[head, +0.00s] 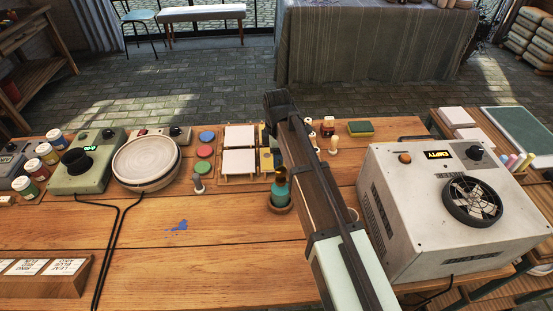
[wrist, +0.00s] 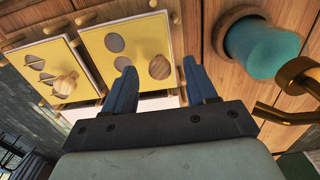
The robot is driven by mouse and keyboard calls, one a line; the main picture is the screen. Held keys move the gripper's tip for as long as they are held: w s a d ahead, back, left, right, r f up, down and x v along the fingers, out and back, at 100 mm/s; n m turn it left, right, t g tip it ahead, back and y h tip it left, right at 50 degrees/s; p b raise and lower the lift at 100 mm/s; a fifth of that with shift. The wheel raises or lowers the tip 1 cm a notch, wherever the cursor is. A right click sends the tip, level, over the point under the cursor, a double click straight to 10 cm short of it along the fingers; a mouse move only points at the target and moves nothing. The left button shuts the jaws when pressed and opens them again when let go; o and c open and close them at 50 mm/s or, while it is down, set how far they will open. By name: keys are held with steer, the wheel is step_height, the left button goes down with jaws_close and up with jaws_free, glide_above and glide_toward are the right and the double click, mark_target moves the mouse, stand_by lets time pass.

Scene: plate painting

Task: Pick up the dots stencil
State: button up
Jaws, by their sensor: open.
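The dots stencil (wrist: 145,38) is a yellow square plate with round holes, on a wooden rack in the wrist view. My gripper (wrist: 160,75) is open, its two blue fingers apart at the near part of this stencil. A second yellow stencil (wrist: 35,55) with curved cutouts and a wooden knob lies to the left. In the head view my arm hides most of the stencils; a yellow part (head: 266,160) shows beside it.
White tiles (head: 239,162) lie on a tray left of the stencils. A round turntable (head: 146,160) is further left, and a grey box with a fan (head: 440,190) stands to the right.

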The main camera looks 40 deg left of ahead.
steer(key=shift+f, duration=0.25)
jaws_close()
stand_by(0.3)
steer(key=shift+r, duration=0.1)
